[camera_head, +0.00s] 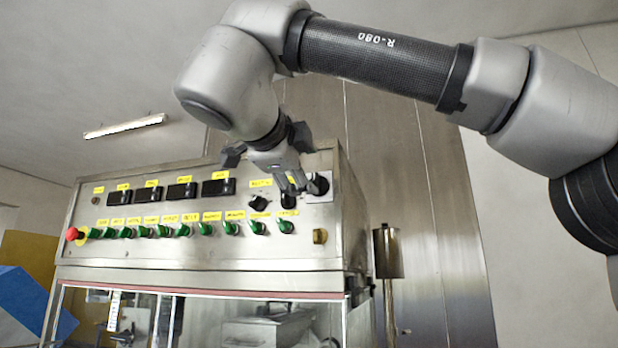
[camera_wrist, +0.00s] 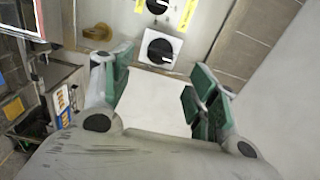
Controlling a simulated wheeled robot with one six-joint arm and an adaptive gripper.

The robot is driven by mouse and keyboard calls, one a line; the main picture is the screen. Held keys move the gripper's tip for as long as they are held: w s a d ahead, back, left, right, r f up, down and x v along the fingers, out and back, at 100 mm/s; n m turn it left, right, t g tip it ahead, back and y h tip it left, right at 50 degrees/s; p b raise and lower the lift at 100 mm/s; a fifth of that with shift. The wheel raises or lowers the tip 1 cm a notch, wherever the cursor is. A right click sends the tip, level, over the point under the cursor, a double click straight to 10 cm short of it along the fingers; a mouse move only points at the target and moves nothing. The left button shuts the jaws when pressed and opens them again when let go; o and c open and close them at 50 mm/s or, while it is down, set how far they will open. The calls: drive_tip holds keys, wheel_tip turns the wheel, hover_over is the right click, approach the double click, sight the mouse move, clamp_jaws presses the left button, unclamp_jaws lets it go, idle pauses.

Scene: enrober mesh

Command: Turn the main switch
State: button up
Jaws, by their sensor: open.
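The main switch looks to be the black rotary knob on a pale square plate (camera_head: 320,187), at the upper right of the steel control panel. I take it to be the same knob that shows in the wrist view (camera_wrist: 160,50), with a white mark on its face. My gripper (camera_head: 297,186) is open in front of the panel and partly covers the switch and the knobs beside it. In the wrist view my gripper (camera_wrist: 159,72) has its green-padded fingers apart, with the switch seen beyond and between them. Nothing is held, and I see no contact.
The panel (camera_head: 200,255) carries a row of green knobs (camera_head: 230,228), dark displays (camera_head: 182,190), a red emergency button (camera_head: 72,234) and a brass-coloured fitting (camera_head: 320,236). A metal cylinder on a post (camera_head: 388,252) stands to the right. A blue box (camera_head: 25,300) is at lower left.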

drive_tip(key=v, duration=0.4)
idle(0.5)
